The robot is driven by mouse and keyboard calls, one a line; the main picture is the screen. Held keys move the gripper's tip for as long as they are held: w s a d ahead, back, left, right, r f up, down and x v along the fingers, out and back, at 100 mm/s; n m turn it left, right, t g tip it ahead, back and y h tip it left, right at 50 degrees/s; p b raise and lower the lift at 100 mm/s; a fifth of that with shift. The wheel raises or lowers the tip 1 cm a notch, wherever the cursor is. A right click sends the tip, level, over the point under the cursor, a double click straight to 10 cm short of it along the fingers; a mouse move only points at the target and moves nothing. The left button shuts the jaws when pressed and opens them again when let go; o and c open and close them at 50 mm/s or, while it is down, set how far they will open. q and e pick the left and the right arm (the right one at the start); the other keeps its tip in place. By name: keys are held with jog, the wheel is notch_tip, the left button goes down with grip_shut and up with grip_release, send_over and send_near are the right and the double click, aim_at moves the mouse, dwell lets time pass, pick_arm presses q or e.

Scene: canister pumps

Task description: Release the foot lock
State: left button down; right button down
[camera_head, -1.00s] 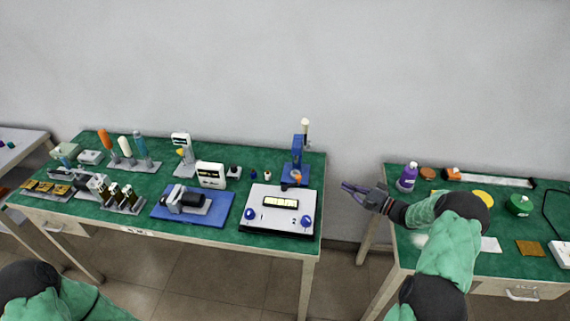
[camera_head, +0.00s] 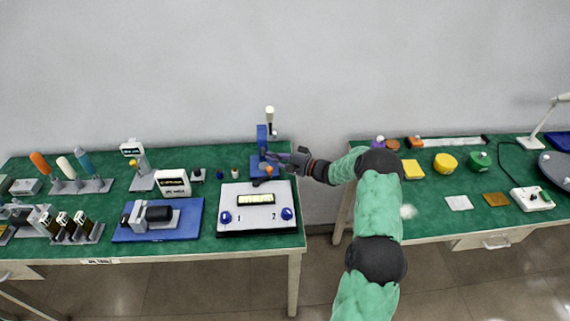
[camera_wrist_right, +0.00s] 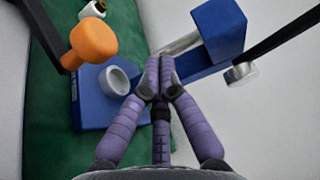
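A blue pump stand (camera_head: 262,138) with a white-topped upright stands at the back right of the left table. It also shows in the right wrist view (camera_wrist_right: 218,32). An orange knob (camera_head: 268,169) on a dark arm sits low at its front; it is large in the right wrist view (camera_wrist_right: 93,43). I cannot tell for sure which part is the foot lock. My right gripper (camera_head: 270,156) is at the stand, just above the knob. In the wrist view its purple fingers (camera_wrist_right: 160,65) meet at the tips, with nothing seen between them, beside a pale ring (camera_wrist_right: 118,79) on the blue base.
A white panel (camera_head: 246,215) with blue knobs lies in front of the stand. A motor on a blue plate (camera_head: 190,222) and a white display (camera_head: 173,183) are further left. A gap separates this table from the right one (camera_head: 435,220). A pale upright rod lies close behind the fingers.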

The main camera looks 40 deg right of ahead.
aim_at(270, 172)
jog(key=s, duration=0.1)
jog(key=s+a+b, duration=0.1)
jog(key=s, duration=0.1)
jog(key=shift+s+a, duration=0.25)
jog(key=shift+s, duration=0.1)
jog(key=shift+s+m+t+h+p, duration=0.4)
jog(key=shift+m+h+p, duration=0.1)
jog(key=shift+h+p, duration=0.2)
